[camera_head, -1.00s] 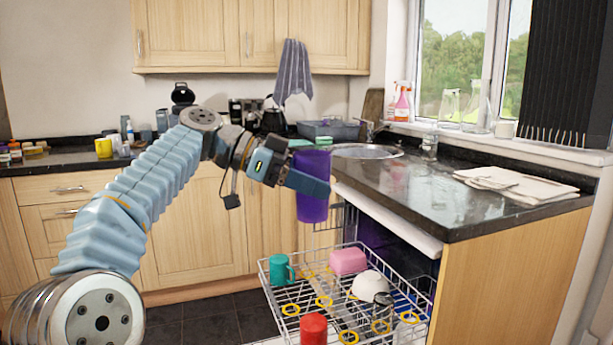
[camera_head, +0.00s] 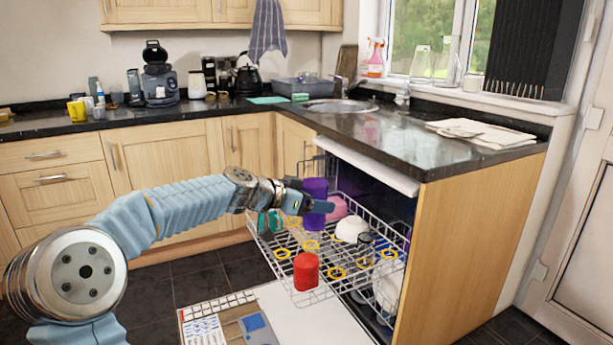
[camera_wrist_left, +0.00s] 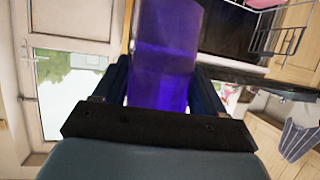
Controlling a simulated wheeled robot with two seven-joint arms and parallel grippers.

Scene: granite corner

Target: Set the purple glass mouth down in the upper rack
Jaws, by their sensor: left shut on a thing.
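The purple glass (camera_head: 315,188) is in my left gripper (camera_head: 318,206), which is shut around its side. The glass is roughly upright, over the back-left part of the upper rack (camera_head: 345,290). I cannot tell whether its lower end touches the rack. In the left wrist view the glass (camera_wrist_left: 165,55) fills the space between the two dark fingers of the gripper (camera_wrist_left: 165,85). My right gripper is not in view.
The rack holds a teal mug (camera_head: 270,222), a pink block-like item (camera_head: 337,208), a white bowl (camera_head: 351,229), a red cup (camera_head: 305,270), a clear glass (camera_head: 364,246) and several yellow rings. The open dishwasher door (camera_head: 300,318) lies below. The worktop (camera_head: 400,150) stands behind right.

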